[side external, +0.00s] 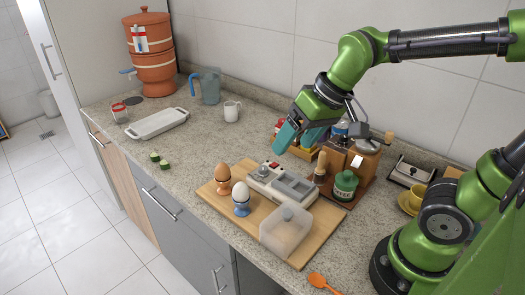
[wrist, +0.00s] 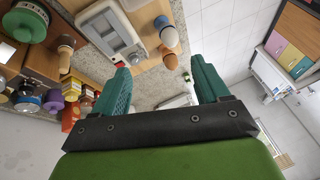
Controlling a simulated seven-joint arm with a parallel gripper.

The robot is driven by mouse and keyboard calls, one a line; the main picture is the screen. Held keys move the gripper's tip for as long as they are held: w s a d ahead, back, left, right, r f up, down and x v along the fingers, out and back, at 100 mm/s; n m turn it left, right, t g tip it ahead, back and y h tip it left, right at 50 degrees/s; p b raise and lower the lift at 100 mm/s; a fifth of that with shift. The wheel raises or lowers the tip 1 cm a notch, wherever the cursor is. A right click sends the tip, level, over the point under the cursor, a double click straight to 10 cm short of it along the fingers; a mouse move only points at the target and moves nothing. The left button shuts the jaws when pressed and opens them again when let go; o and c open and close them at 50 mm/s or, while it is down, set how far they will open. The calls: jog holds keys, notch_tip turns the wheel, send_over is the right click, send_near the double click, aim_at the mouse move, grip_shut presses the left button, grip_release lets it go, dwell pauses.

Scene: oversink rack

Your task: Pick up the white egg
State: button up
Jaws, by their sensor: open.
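The white egg (side external: 240,191) stands upright in a blue egg cup (side external: 242,209) on the wooden board. In the wrist view the white egg (wrist: 168,38) shows above the gap between the fingers, with its blue cup (wrist: 160,22) beside it. A brown egg (side external: 222,171) stands in another cup just behind and left of it; the brown egg also shows in the wrist view (wrist: 170,61). My gripper (side external: 298,141) is open and empty, in the air above and to the right of the eggs, clear of the white egg. Its teal fingers (wrist: 160,78) are spread wide.
A grey-white appliance (side external: 282,185) and a clear container (side external: 287,231) share the wooden board (side external: 315,246) with the eggs. A green jar (side external: 345,186) and a wooden grinder (side external: 363,160) stand at right. A white tray (side external: 157,123) lies left; the counter between it and the board is mostly clear.

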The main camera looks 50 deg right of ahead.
aim_at(241, 187)
jog(key=w+a+n+g+h, duration=0.1)
jog(key=w+a+n+g, duration=0.1)
jog(key=w+n, duration=0.3)
jog(key=w+a+n+g+h, duration=0.1)
jog(key=w+a+n+g, duration=0.15)
jog(key=w, duration=0.45)
jog(key=shift+m, duration=0.25)
jog(key=f, duration=1.6)
jog(key=shift+s+a+f, duration=0.25)
jog(key=shift+f, duration=0.15)
jog(key=c, duration=1.1)
jog(key=shift+c, duration=0.2)
jog(key=shift+r, duration=0.1)
